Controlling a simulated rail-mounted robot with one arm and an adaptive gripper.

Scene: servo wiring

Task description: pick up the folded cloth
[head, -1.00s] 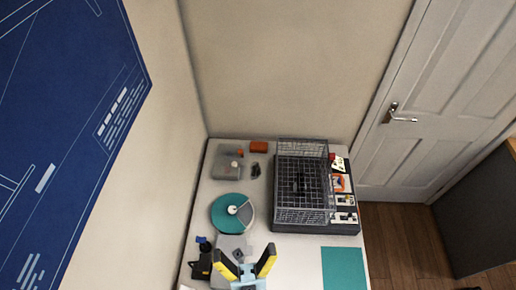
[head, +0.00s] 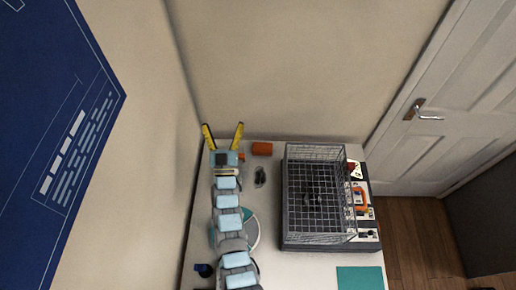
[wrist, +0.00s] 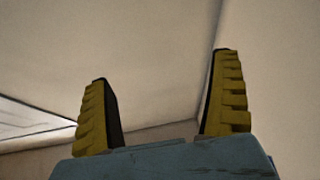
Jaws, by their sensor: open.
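My gripper (head: 224,127) is at the back left of the table, its two yellow fingers spread with nothing between them. In the wrist view the open gripper (wrist: 161,67) faces bare walls and a corner, with no cloth in sight. I cannot clearly make out a folded cloth. A small orange block-like thing (head: 262,148) lies at the back edge, just right of the gripper; whether it is cloth is too small to tell. A flat teal rectangle (head: 360,278) lies at the front right; it may be cloth or a mat. My arm hides much of the left side.
A wire cage (head: 318,190) on a dark base fills the table's right half, with small parts along its right side. A teal and grey disc (head: 251,231) is partly behind my arm. A small dark item (head: 260,177) lies left of the cage. The front middle is clear.

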